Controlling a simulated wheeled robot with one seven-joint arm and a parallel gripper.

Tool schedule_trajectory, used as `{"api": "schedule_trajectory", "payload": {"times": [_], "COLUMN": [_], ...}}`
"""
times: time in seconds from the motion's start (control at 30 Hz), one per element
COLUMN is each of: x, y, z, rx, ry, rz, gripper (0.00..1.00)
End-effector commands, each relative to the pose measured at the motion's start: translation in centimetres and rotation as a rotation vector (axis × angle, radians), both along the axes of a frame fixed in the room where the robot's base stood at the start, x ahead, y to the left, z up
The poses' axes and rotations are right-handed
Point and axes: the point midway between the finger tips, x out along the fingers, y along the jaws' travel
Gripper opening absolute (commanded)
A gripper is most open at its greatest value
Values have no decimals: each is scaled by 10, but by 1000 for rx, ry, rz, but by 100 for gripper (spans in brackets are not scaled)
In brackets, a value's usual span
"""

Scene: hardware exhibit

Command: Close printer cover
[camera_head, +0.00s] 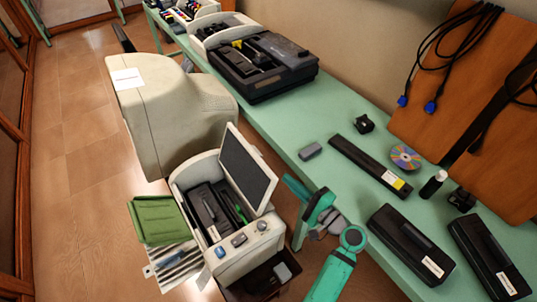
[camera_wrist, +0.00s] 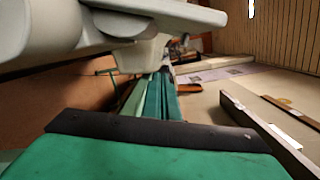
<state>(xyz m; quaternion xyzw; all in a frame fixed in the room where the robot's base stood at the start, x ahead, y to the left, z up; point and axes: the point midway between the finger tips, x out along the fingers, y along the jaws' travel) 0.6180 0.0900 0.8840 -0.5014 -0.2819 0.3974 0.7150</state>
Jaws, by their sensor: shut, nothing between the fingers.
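The printer (camera_head: 245,250) is a cream box at lower centre in the head view. Its cover (camera_head: 247,165), a dark panel in a pale frame, stands raised and leaning on the right side of the opening. Dark parts show inside the printer. My teal arm reaches up from the bottom, to the right of the cover. Its end lies close to the cover's right side; contact cannot be told. In the wrist view my gripper (camera_wrist: 150,130) shows as a green body with a dark front edge, shut and empty. A pale rounded body fills the upper left there.
A green table (camera_head: 325,115) runs along the wall, with a black device (camera_head: 263,65), a disc (camera_head: 406,157) and black cartridges (camera_head: 411,245). A large cream machine (camera_head: 165,110) stands behind the printer. A green tray (camera_head: 158,219) adjoins the printer's left. Floor at left is clear.

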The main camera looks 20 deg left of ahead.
Motion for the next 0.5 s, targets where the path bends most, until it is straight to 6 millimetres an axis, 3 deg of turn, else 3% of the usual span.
{"api": "schedule_trajectory", "payload": {"times": [0.1,0.2,0.37,0.5], "x": [5,6,9,18], "y": [1,2,12,31], "z": [28,39,44,46], "rx": [58,84,92,91], "ry": [-12,-15,-15,-15], "rz": [75,110,125,125], "gripper": [0,0,0,0]}}
